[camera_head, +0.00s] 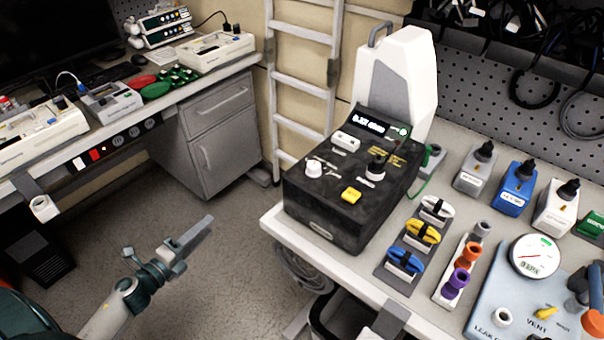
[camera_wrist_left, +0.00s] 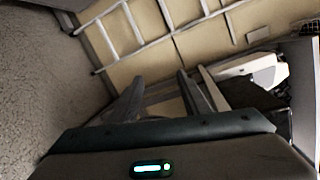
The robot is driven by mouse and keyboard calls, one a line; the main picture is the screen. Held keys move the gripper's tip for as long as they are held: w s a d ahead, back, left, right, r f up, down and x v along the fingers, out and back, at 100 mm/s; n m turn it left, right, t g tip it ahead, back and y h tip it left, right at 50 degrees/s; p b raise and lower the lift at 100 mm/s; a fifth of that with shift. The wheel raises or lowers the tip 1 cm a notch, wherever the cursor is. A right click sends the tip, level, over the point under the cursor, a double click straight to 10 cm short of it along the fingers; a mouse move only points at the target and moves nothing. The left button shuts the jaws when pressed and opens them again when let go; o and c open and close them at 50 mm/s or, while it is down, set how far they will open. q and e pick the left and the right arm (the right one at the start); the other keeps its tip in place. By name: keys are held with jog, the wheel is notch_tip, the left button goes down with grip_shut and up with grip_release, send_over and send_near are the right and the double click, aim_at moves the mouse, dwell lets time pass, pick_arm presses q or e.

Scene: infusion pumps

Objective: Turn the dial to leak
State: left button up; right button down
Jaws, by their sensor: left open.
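A black tester box (camera_head: 345,200) with a lit display (camera_head: 372,124) stands at the left of the right-hand bench. On its top are a white round knob (camera_head: 314,168), a black knob (camera_head: 376,168) and a yellow button (camera_head: 351,195); its small labels are unreadable. At lower right, a pale blue panel (camera_head: 500,290) carries a round gauge (camera_head: 535,256), a yellow lever-like dial (camera_head: 545,312) by "VENT", and lettering starting "LEAK". My left gripper (camera_head: 197,240) is open and empty over the floor, left of the bench and apart from it. Its spread fingers show in the left wrist view (camera_wrist_left: 160,90).
Blue, yellow and white clips (camera_head: 404,262) and coloured connectors (camera_head: 461,272) stand between tester and panel. Several bottle-like blocks (camera_head: 512,187) line the back. A ladder (camera_head: 300,85) leans at the wall. The floor (camera_head: 215,290) between benches is clear.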

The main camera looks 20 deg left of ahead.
aim_at(308, 168)
pick_arm(q)
jog(key=s+d+r+m+g+h, duration=0.1)
jog(key=s+d+r+m+h, duration=0.1)
jog(key=d+r+m, duration=0.3)
jog(key=s+d+r+m+g+h+b, duration=0.1)
jog(key=d+r+m+h, duration=0.3)
jog(key=r+m, duration=0.5)
jog(key=s+d+r+m+g+h+b, duration=0.1)
jog(key=s+d+r+m+h, duration=0.2)
jog(key=r, duration=0.8)
jog(key=d+m, duration=0.2)
jog(key=m, duration=0.2)
jog(key=shift+s+d+r, duration=0.15)
jog(key=shift+d+r, duration=0.1)
jog(key=shift+d, duration=0.15)
pick_arm(e)
jog(key=w+a+r+t, duration=0.1)
jog(key=w+a+t, duration=0.1)
jog(key=w, duration=0.4)
jog(key=shift+w+a+r+y, duration=0.2)
jog(key=shift+w+a+y, duration=0.15)
jog(key=shift+a, duration=0.1)
jog(key=shift+s+d, duration=0.1)
jog(key=shift+s, duration=0.1)
